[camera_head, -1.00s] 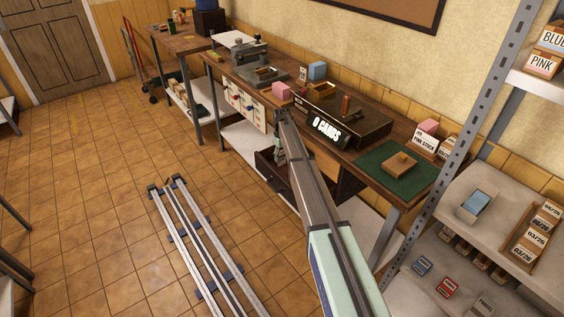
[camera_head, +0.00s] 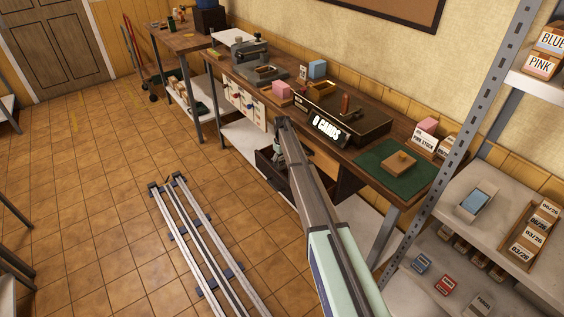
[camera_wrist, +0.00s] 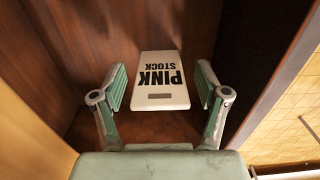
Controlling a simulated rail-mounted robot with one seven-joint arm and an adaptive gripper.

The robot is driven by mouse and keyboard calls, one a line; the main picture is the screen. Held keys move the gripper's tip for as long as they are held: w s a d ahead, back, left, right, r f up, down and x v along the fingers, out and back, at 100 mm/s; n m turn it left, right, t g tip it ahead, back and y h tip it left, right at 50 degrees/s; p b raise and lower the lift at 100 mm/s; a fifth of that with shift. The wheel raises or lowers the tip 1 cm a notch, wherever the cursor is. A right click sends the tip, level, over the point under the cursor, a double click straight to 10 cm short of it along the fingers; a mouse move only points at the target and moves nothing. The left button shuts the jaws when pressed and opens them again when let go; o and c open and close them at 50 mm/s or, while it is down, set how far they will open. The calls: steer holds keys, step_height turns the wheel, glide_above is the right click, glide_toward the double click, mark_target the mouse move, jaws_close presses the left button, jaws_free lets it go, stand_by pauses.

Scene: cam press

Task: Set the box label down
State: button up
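The box label (camera_wrist: 161,82), a white plate with black "PINK STOCK" lettering, appears upside down in the wrist view. It lies on or just above the brown wooden floor of a compartment. My gripper (camera_wrist: 160,88) is open, with one green-padded finger on each side of the label. Gaps show between the pads and the label's edges, so it does not look clamped. In the head view my gripper (camera_head: 279,158) is low at the workbench front, by an open dark drawer (camera_head: 266,166). The label in it is hidden there.
Wooden walls stand close on both sides of the fingers in the wrist view. A shelf rack (camera_head: 437,145) stands at right; floor rails (camera_head: 195,240) lie at left.

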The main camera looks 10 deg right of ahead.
step_height(320, 180, up, 12)
steer(key=b, duration=0.3)
steer(key=shift+r, duration=0.2)
stand_by(1.3)
